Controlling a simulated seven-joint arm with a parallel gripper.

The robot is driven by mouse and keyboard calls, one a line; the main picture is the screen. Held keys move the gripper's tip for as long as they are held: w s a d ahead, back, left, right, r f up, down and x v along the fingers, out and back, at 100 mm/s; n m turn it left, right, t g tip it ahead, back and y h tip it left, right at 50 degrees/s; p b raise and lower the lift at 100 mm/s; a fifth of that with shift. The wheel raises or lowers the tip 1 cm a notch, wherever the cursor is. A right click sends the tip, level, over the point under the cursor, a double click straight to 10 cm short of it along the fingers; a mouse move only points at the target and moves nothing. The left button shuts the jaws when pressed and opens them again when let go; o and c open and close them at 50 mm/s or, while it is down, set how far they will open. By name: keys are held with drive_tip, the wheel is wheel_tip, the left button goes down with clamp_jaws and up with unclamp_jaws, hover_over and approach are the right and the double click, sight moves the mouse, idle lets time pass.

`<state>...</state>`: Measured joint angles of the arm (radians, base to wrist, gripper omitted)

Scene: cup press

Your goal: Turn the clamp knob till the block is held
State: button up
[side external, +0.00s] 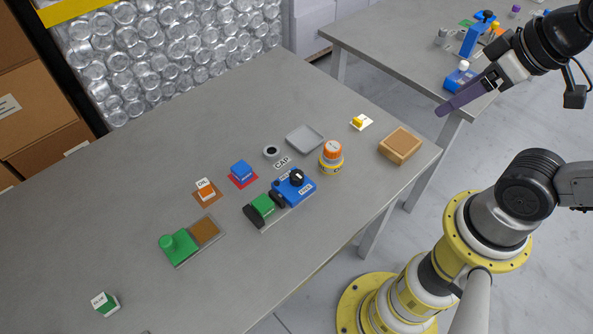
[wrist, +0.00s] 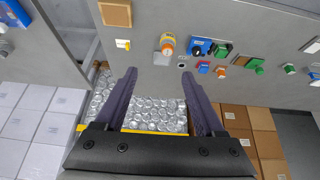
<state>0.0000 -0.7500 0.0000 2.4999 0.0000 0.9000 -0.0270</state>
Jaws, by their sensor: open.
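The clamp is a blue body (side external: 300,190) with a black knob (side external: 297,177) on top, on the grey table. A green block (side external: 263,204) sits at its lower left, beside a dark jaw (side external: 278,198). I cannot tell whether the jaw touches the block. In the wrist view the clamp body (wrist: 199,46) and the green block (wrist: 222,50) show small, beyond the fingers. My gripper (side external: 442,108) is open and empty, high up and to the right of the clamp, well apart from it. Its two fingers (wrist: 158,74) are spread in the wrist view.
An orange-capped jar (side external: 331,160) stands close right of the clamp. A grey tray (side external: 305,139), a blue cube (side external: 241,173) and a dark ring (side external: 271,152) lie behind it. A tan block (side external: 400,145) is near the right edge. A green-knobbed fixture (side external: 185,245) stands left. The left table is mostly clear.

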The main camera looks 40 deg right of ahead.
drive_tip(key=w+r+n, duration=0.4)
drive_tip(key=w+n, duration=0.1)
drive_tip(key=n, duration=0.2)
drive_tip(key=n+g, duration=0.6)
drive_tip(key=n, duration=0.8)
hover_over(296, 174)
wheel_tip(296, 174, down, 18)
wheel_tip(296, 174, down, 14)
drive_tip(key=shift+d+r, duration=0.1)
drive_tip(key=shift+r, duration=0.05)
clamp_jaws()
